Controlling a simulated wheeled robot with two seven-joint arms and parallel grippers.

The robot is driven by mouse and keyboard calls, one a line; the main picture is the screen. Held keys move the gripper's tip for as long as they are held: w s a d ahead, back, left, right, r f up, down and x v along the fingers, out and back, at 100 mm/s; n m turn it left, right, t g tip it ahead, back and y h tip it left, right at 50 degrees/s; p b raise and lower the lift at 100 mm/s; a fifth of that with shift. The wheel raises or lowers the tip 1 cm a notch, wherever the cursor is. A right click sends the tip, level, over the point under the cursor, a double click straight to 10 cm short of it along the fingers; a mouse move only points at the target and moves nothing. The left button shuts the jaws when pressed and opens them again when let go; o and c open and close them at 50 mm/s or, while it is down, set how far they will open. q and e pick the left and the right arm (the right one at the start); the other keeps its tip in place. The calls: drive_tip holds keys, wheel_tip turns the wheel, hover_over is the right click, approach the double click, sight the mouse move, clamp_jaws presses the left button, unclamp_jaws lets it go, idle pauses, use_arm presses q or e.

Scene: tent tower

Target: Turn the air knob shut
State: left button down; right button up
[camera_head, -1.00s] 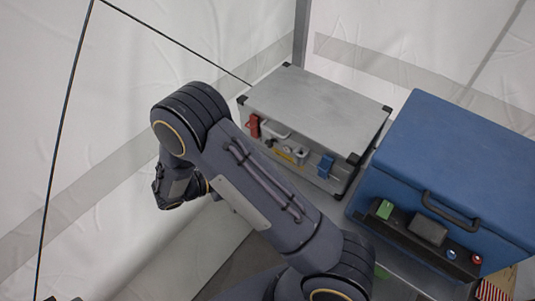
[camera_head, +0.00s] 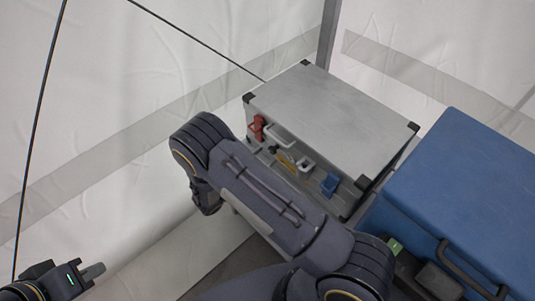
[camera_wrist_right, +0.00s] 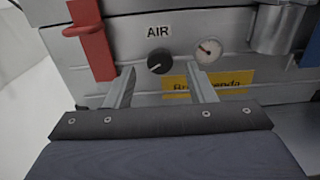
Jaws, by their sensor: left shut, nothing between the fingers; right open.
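The air knob (camera_wrist_right: 160,61) is a small black round knob under the "AIR" label on the front of a grey metal box. A light pointer line shows on its face. My right gripper (camera_wrist_right: 163,88) is open, its two fingers apart below and either side of the knob, with nothing between them. They appear short of the knob, not touching it. In the head view the right gripper's fingers are hidden by my own arm. The grey box (camera_head: 330,112) stands in the tent corner. My left gripper (camera_head: 92,272) is shut and empty at the lower left.
A gauge (camera_wrist_right: 208,50) sits right of the knob, above a yellow label (camera_wrist_right: 222,82). A blue case (camera_head: 455,190) stands beside the box. A dark cord hangs at left.

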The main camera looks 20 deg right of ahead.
drive_tip(key=shift+x, duration=1)
drive_tip(key=shift+c, duration=0.4)
drive_tip(key=c, duration=0.9)
